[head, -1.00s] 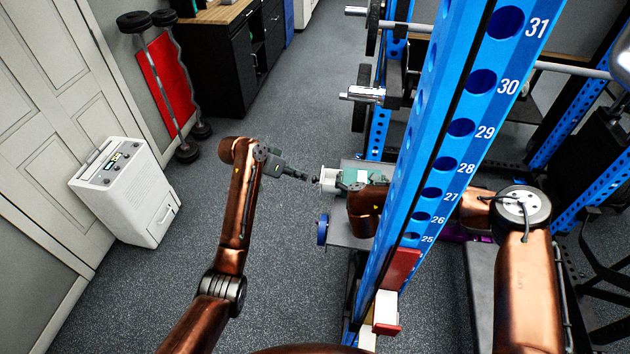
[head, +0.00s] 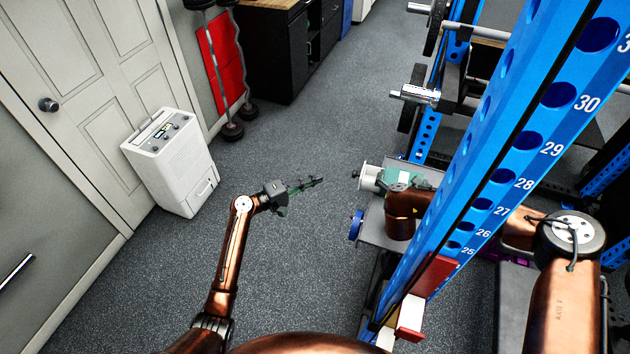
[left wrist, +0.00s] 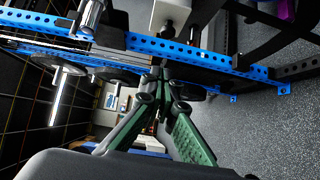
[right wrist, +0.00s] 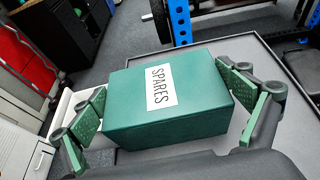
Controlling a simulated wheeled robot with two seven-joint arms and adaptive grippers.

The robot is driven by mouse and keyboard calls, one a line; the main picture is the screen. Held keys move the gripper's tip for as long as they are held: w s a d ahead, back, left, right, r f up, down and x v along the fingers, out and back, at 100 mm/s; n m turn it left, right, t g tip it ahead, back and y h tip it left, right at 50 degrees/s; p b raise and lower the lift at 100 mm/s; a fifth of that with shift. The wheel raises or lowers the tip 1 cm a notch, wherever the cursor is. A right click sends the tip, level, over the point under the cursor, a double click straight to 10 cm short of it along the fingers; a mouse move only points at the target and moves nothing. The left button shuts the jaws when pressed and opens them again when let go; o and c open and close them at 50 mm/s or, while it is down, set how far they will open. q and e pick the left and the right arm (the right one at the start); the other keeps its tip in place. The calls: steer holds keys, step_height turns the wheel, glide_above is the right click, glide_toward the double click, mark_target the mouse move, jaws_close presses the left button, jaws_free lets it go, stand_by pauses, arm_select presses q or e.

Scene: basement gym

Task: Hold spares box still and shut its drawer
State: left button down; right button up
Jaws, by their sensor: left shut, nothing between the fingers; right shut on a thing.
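The spares box (head: 418,176) is teal green and stands on a grey surface by the rack. In the right wrist view the box (right wrist: 180,100) shows a white SPARES label. Its pale drawer (head: 371,178) sticks out at the left end, with a dark knob on its face. My right gripper (right wrist: 165,115) is shut on the box, one finger on each side; my arm hides part of it in the head view. My left gripper (head: 318,181) is shut and empty, left of the knob with a clear gap.
The blue rack upright (head: 500,170) stands close to the right of the box. The grey bench surface (head: 375,225) has a blue round part at its left edge. A white dehumidifier-like unit (head: 172,165) stands at the left. The floor between is clear.

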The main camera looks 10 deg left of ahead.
arm_select(q)
steer(key=w+d, duration=0.4)
steer(key=d, duration=0.5)
steer(key=shift+f, duration=0.2)
